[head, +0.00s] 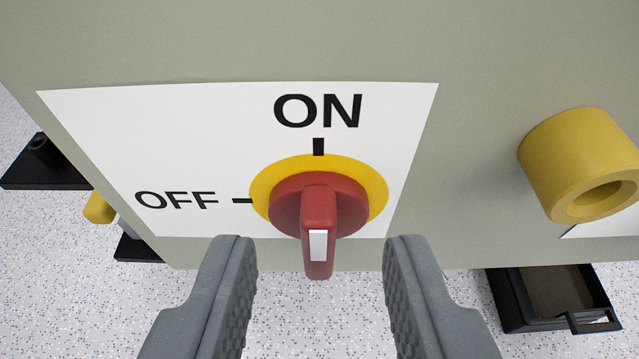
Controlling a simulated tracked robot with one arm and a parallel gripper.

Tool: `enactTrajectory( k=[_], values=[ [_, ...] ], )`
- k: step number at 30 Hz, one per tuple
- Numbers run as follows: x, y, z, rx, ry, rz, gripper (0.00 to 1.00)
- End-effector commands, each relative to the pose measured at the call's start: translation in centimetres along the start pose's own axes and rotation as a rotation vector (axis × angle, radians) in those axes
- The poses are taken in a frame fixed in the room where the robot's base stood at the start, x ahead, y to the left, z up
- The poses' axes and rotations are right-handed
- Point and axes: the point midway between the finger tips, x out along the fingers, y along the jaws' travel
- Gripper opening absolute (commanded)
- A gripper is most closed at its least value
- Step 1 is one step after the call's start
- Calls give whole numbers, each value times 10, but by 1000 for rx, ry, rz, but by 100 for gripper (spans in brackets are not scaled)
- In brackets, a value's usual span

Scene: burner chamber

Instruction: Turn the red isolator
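The red isolator (319,205) is a round red knob with a raised handle bar and a white stripe, on a yellow disc (376,190). Its handle bar stands in line with the ON mark. A white label plate (230,130) behind it reads ON above the knob and OFF to its left, each with a black tick. My gripper (319,262) is open, one finger left of the handle and one right of it. Both fingers are apart from the handle, with nothing between them that they touch.
A yellow cylinder (578,160) with a hollow end sticks out of the grey-green panel (480,60) at the right. A black open box (550,295) is at lower right. Black parts and a yellow piece (99,208) show at left. Speckled floor (60,290) lies below.

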Motion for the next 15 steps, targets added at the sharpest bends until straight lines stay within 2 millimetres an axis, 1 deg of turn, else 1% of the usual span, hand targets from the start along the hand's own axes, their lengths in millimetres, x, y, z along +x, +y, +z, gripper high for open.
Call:
enactTrajectory(
  k=[3,6,15],
  values=[
    [12,0,0,0,3,0,34],
    [19,-1,0,-1,3,-1,34],
    [25,-1,1,-1,0,-1,34]
  ],
)
